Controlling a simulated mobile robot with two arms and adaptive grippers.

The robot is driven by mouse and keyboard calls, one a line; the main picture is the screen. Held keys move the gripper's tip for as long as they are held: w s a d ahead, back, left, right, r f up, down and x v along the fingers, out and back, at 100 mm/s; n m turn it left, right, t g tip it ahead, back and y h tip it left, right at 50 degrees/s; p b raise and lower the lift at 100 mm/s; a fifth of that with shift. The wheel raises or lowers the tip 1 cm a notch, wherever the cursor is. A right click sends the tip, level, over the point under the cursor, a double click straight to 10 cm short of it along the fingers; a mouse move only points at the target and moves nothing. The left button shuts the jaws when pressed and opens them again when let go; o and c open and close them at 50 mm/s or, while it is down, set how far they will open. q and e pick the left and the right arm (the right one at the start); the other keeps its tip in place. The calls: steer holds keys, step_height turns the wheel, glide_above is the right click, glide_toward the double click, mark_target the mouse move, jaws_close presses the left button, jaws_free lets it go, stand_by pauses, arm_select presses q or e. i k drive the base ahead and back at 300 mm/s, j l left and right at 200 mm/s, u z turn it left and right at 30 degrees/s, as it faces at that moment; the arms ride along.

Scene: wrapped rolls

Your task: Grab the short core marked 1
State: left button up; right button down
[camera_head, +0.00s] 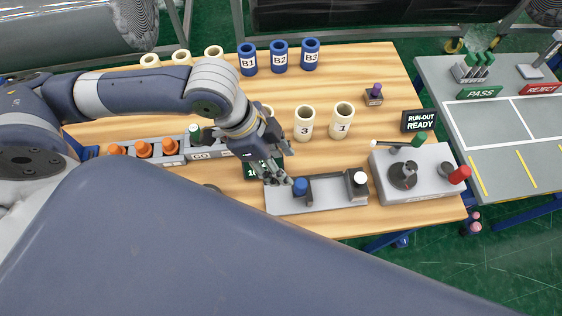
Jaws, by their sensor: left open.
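The short core marked 1 (342,122) is a cream, hollow tube standing upright on the wooden table, right of a similar core marked 3 (304,122). Another cream core (267,111) is partly hidden behind my left arm. My left gripper (278,181) is open and points down over the left end of a grey tray fixture (325,198), close to a blue knob-like part (300,187). I cannot tell whether it touches that part. It is apart from core 1, in front and to the left of it. My right gripper is out of view.
Blue cores B1 (247,60), B2 (279,57) and B3 (310,55) stand at the back. A "RUN-OUT READY" sign (418,121) and a lever device (420,180) stand at the right. Bare wood (350,75) lies behind core 1.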

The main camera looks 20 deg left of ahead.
mark_target(343, 114)
steer(key=k+l, duration=0.25)
steer(key=k, duration=0.2)
steer(key=k+l, duration=0.3)
steer(key=k, duration=0.2)
steer(key=k+l, duration=0.25)
steer(key=k, duration=0.2)
